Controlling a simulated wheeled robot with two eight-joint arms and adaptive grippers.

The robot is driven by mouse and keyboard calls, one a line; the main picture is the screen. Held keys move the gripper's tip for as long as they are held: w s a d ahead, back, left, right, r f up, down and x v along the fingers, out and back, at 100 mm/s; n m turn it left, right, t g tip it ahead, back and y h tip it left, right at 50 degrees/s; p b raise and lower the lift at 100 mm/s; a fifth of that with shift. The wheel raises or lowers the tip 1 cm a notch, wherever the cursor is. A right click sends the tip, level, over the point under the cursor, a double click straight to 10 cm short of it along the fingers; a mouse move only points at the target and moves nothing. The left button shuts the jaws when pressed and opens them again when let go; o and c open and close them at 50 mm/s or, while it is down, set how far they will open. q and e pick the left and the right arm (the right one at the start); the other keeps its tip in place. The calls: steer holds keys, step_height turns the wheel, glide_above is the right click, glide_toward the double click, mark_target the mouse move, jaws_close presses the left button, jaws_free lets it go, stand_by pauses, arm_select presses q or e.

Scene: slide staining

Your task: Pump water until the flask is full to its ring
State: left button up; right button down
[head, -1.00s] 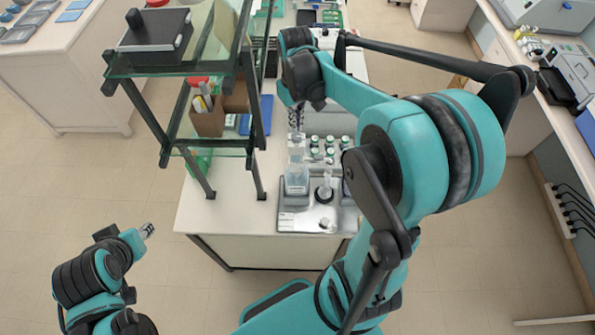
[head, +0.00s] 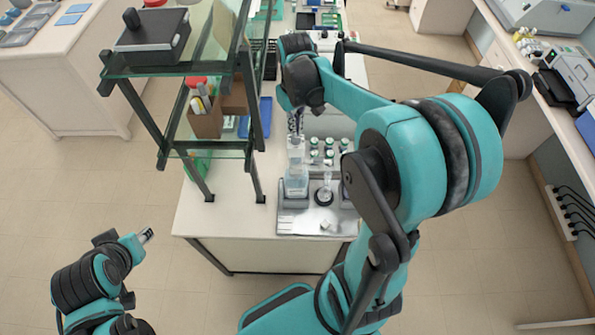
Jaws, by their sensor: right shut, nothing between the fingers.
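A clear bottle with pale bluish liquid (head: 296,183) stands upright at the left of a grey metal tray near the bench's front edge. A small clear vessel with a narrow neck, which looks like the flask (head: 325,188), stands just right of it on a dark round base. Its liquid level and ring are too small to make out. My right gripper (head: 296,127) points down at the top of the bottle, fingers shut and empty. I cannot tell whether it touches the bottle top. My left gripper (head: 147,236) hangs over the floor at lower left, away from the bench.
The grey tray (head: 290,222) also carries a small pale item (head: 326,225). Several green-and-white capped vials (head: 314,153) stand behind it. A glass-shelved rack (head: 180,148) rises close on the left. My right arm covers the bench's right side.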

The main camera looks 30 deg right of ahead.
mark_target(296, 138)
steer(key=shift+f, duration=0.2)
stand_by(0.5)
steer(key=shift+f+b, duration=2.4)
steer(key=shift+f, duration=0.5)
steer(key=shift+r+p, duration=2)
steer(key=shift+r, duration=1.1)
steer(key=shift+f, duration=0.15)
steer(key=shift+f+b, duration=2.4)
steer(key=shift+f, duration=0.45)
